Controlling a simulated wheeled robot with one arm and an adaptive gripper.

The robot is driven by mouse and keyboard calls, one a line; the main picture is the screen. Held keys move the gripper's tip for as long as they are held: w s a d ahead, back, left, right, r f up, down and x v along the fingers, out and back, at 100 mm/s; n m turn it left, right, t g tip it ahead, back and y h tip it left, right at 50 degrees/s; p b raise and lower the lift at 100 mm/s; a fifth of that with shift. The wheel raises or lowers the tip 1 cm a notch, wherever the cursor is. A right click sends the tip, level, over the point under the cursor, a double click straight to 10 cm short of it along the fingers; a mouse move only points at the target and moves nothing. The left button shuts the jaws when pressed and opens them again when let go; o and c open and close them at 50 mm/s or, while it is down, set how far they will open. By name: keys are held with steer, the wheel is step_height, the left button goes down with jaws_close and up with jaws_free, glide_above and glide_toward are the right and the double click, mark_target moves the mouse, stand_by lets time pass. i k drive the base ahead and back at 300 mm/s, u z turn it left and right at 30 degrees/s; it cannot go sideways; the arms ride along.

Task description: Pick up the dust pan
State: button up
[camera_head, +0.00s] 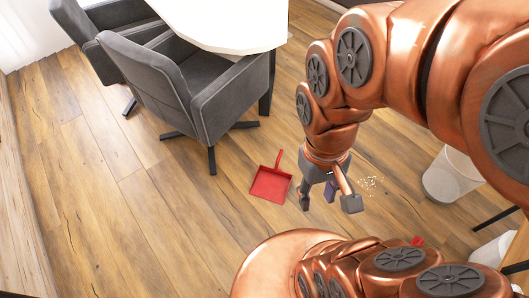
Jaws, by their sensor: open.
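A red dust pan (270,185) lies on the wooden floor near the middle of the head view. Its short handle points up in the picture, away from me. My gripper (328,200) hangs from my copper-coloured arm, just right of the dust pan in the picture. Its fingers point down and are spread open, with a gap between it and the pan. How high the gripper is above the floor is hard to tell. A small purple-blue thing shows between or behind the fingers; I cannot tell what it is.
Pale crumbs (370,186) lie on the floor right of my gripper. A white bin (450,176) stands at the right. Grey armchairs (205,90) and a white table (225,22) stand at the upper left. The floor left of the pan is clear. A small red thing shows at lower right.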

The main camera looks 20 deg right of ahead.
mark_target(273, 184)
steer(key=i, duration=0.55)
steer(key=u, duration=3.8)
steer(key=k, duration=2.55)
steer(key=z, duration=0.65)
